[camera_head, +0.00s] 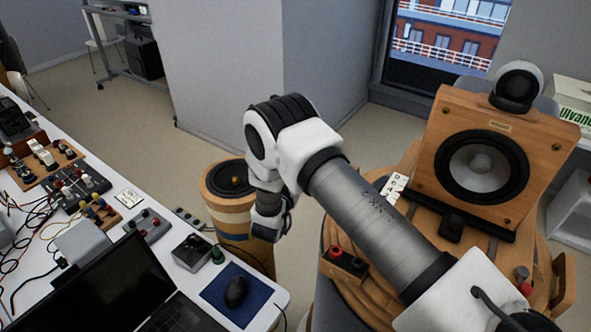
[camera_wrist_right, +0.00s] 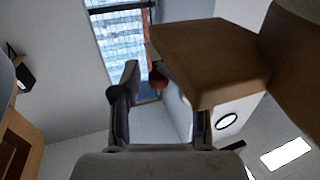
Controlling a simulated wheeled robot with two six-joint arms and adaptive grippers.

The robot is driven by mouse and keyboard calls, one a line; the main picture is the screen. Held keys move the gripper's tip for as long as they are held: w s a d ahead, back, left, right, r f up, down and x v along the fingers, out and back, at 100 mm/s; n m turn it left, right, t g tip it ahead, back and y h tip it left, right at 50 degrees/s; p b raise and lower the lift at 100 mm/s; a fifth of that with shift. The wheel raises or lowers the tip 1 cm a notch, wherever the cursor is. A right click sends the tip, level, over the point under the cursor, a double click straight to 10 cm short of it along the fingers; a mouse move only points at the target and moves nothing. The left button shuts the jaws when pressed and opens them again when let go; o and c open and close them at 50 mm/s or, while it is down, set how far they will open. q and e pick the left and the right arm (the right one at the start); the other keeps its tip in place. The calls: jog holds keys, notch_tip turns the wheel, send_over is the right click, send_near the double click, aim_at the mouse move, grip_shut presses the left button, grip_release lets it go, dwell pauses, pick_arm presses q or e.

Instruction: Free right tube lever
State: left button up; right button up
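I cannot clearly make out a tube lever in either view. My left gripper is not in view.
A white bench (camera_head: 265,292) on the left carries a laptop (camera_head: 100,290), a mouse (camera_head: 236,290) on a blue mat, small boxes and loose cables. A box with red and black terminals (camera_head: 346,264) sits at the stand's edge. Open floor (camera_head: 140,130) lies behind.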

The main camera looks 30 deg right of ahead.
jog(key=v, duration=1.2)
